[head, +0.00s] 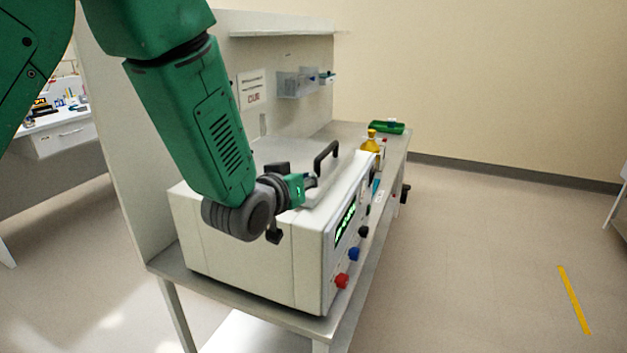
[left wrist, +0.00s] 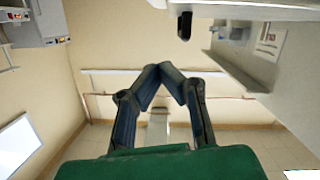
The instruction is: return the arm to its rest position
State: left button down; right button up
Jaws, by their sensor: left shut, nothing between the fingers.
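My left arm (head: 195,130), green with dark grey joints, comes in from the upper left in the head view. Its gripper (head: 311,181) is over the top of a white bench instrument, close to the instrument's black handle; whether they touch cannot be told. In the left wrist view the two fingers (left wrist: 166,68) meet at their tips, shut with nothing between them. My right gripper is in neither view.
The white instrument (head: 255,262) with red, blue and black knobs stands on a grey bench. Its black handle (head: 326,153) rises from the top. A panel (head: 118,170) stands left; open floor lies right.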

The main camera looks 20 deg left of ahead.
pick_arm(q)
jog(key=s+a+f+g+b, duration=0.1)
jog(key=s+f+g, duration=0.2)
jog(key=s+f, duration=0.45)
jog(key=s+a+f+g+y+b, duration=0.15)
jog(key=s+f, duration=0.25)
jog(key=f, duration=0.7)
jog(key=s+f+g+h+b, duration=0.1)
jog(key=s+f+g+b, duration=0.15)
jog(key=s+f, duration=0.55)
jog(key=s+a+f+m+g+y+b, duration=0.1)
jog(key=s+f+g, duration=0.6)
jog(key=s+f, duration=1)
jog(key=s+a+m+b, duration=0.1)
jog(key=s, duration=0.2)
jog(key=shift+a+g, duration=0.4)
jog(key=shift+w+f, duration=0.1)
jog(key=shift+w, duration=0.1)
jog(key=c, duration=2.2)
grip_release()
